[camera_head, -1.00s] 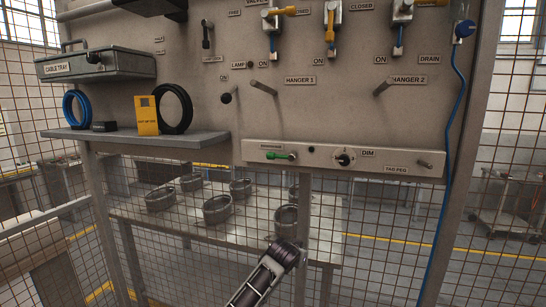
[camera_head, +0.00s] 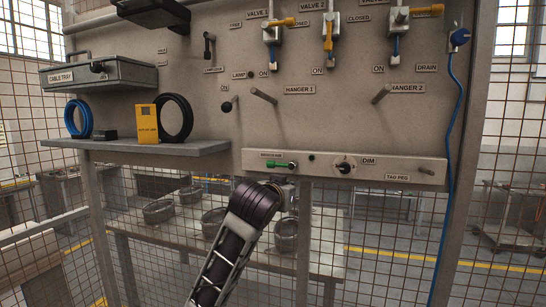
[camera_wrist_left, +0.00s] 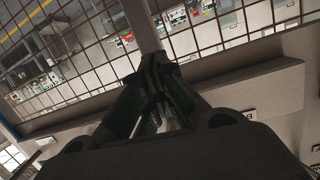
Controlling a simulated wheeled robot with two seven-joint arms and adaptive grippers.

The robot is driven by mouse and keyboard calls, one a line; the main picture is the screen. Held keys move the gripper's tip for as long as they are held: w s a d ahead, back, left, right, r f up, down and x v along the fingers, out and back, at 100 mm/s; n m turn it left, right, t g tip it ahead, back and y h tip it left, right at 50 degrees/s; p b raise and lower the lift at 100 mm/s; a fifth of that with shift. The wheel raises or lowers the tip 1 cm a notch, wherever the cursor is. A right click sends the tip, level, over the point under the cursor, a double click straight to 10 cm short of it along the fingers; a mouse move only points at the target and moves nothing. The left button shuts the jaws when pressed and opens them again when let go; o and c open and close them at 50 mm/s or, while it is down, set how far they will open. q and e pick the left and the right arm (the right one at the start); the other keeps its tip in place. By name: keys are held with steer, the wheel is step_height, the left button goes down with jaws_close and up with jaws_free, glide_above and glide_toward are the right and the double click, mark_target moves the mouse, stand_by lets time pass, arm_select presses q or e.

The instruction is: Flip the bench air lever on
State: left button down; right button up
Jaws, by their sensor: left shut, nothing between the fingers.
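The bench air lever (camera_head: 281,165) is a small green handle lying roughly level on the left of the grey control strip (camera_head: 388,176). Its label above it is too small to read well. My left gripper (camera_head: 283,184) is just below the lever and the strip, mostly hidden behind my own wrist, so I cannot tell if it touches them. In the left wrist view my left gripper (camera_wrist_left: 158,64) shows dark fingers closed together with nothing held. I cannot make out the lever in that view. My right gripper is not in view.
On the same strip are a DIM knob (camera_head: 345,167) and a tag peg (camera_head: 426,171). Above are hanger pegs (camera_head: 264,96) and yellow-handled valves (camera_head: 329,29). A shelf (camera_head: 150,147) juts out at left. A bench with metal rings (camera_head: 158,211) stands behind the mesh.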

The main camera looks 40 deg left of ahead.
arm_select(q)
steer(key=s+r+n+t+y, duration=0.1)
steer(key=s+r+t, duration=0.1)
steer(key=s+r, duration=0.9)
step_height(320, 180, up, 3)
steer(key=shift+s+a+n+t+y+b, duration=0.15)
steer(key=shift+n+t+y+b, duration=0.15)
steer(key=shift+t+y, duration=0.1)
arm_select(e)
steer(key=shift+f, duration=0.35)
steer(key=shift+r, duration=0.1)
